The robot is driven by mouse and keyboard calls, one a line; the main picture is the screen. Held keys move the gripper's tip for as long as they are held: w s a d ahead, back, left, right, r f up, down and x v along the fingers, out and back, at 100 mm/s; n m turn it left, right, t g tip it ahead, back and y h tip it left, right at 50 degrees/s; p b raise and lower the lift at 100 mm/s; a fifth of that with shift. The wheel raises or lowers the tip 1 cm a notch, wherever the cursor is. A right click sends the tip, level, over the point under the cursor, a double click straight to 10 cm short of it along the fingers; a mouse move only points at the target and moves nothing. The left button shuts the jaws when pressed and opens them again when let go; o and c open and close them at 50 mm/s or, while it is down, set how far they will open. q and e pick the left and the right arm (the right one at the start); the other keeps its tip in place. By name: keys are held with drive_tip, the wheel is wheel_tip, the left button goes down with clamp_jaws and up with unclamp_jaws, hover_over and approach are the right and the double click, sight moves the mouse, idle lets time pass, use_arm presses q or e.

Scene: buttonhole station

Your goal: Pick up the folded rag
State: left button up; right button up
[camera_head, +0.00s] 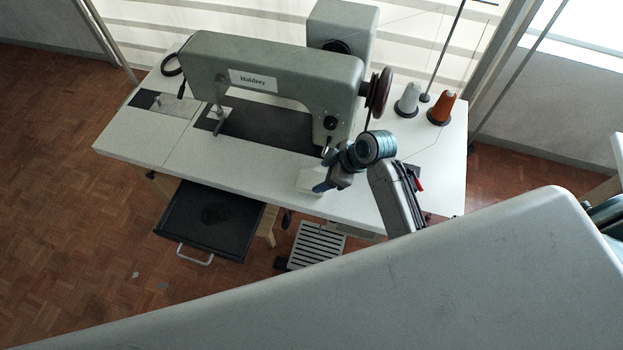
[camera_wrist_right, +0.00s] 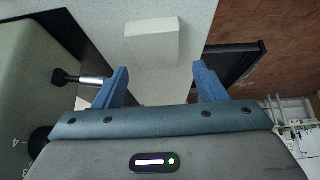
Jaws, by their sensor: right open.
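The folded rag (camera_head: 308,181) is a small pale, off-white block lying on the white sewing table near its front edge, below the machine's right end. In the right wrist view the rag (camera_wrist_right: 152,42) lies ahead of the fingertips, roughly centred between them. My right gripper (camera_head: 330,180) is over the table beside the rag, partly covering it in the head view. In the wrist view its two blue fingers (camera_wrist_right: 160,80) stand apart with nothing held between them. My left gripper is not in view.
A grey-green sewing machine (camera_head: 275,68) stands behind the rag, close to my right gripper. White (camera_head: 408,98) and orange (camera_head: 441,106) thread cones stand at the table's right. A dark open drawer (camera_head: 182,240) hangs below the front edge. The table's left front (camera_head: 140,140) is clear.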

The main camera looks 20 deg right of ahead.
sight(312, 181)
drive_tip(key=p+x, duration=0.2)
drive_tip(key=x, duration=0.2)
drive_tip(key=shift+w+f, duration=0.2)
drive_tip(key=shift+f, duration=0.05)
drive_tip(key=shift+a+f, duration=0.1)
drive_tip(key=shift+f, duration=0.25)
drive_tip(key=shift+w+f, duration=0.2)
drive_tip(key=shift+w, duration=0.05)
drive_tip(key=shift+s+r, duration=0.1)
drive_tip(key=c, duration=0.6)
